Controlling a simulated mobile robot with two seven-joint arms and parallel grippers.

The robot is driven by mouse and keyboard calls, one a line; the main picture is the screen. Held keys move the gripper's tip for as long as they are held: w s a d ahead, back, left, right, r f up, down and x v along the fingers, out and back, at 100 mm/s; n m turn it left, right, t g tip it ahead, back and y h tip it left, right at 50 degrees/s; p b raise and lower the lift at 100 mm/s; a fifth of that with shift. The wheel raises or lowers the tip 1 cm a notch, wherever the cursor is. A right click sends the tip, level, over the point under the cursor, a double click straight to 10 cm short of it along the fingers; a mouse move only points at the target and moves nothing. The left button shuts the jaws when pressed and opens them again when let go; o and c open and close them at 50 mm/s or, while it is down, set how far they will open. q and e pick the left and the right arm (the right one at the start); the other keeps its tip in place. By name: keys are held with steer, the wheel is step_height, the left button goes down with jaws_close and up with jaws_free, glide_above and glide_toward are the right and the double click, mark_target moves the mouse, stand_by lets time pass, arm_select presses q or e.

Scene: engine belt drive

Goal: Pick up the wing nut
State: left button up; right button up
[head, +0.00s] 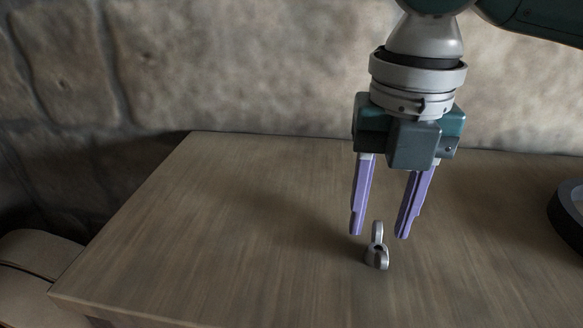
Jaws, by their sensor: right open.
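The wing nut (377,257) is a small grey metal piece on the wooden table, with one wing standing up and another at its lower right. My right gripper (379,235) points down just above and behind it, with two purple fingers apart. The upper wing shows between the fingertips in the picture. Neither finger visibly touches the nut, and the gap between the fingers is empty. My left gripper is not in the head view.
The wooden table (220,230) is clear to the left of the nut. A dark round object with a lighter inside (563,222) is cut off at the right edge. A stone wall (250,65) stands behind the table. A tan object (38,275) is at the lower left, beside the table.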

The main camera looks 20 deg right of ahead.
jaws_close()
steer(key=shift+r, duration=0.1)
stand_by(0.7)
